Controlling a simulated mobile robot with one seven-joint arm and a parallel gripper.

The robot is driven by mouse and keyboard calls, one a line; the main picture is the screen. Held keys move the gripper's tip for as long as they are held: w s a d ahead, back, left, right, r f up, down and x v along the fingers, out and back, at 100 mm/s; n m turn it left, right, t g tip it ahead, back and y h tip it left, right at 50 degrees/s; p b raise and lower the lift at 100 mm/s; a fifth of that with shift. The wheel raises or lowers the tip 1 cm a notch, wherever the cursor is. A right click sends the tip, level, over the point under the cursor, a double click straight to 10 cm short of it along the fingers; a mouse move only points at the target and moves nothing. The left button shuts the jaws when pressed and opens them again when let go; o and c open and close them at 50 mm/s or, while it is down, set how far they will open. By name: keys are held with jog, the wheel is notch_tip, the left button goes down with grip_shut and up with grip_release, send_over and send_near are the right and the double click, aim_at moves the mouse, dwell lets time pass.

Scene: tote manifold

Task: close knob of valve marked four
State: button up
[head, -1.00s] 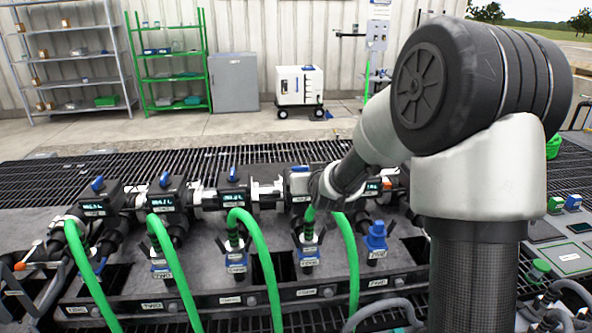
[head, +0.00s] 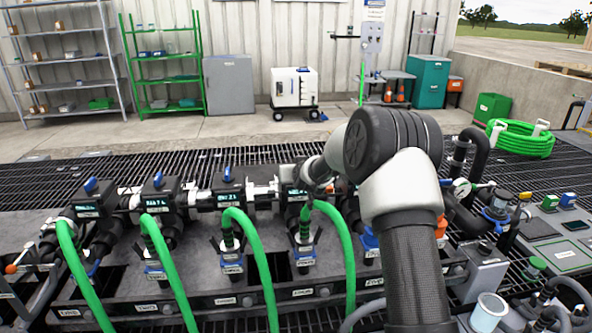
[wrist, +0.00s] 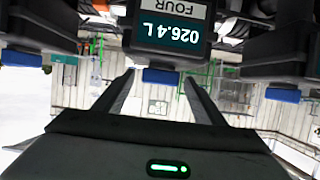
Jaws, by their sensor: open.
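In the wrist view the meter block marked FOUR (wrist: 170,32) appears upside down, its display reading 026.4 L. Its blue knob (wrist: 163,76) sits at the block's edge, between and slightly beyond my fingertips. My gripper (wrist: 158,78) is open, one finger on each side of the knob, with visible gaps and no clear contact. In the head view my gripper (head: 308,176) is at the fourth block from the left (head: 296,195), and my wrist hides that block's knob.
Neighbouring blocks with blue knobs (wrist: 22,57) (wrist: 282,95) stand on both sides. Green hoses (head: 255,260) rise in front of the manifold, one near my gripper. Black pipes and a gauge (head: 461,188) stand right of my arm. Metal grating lies behind.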

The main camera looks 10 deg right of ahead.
jog(key=shift+c, duration=0.3)
jog(key=c, duration=1)
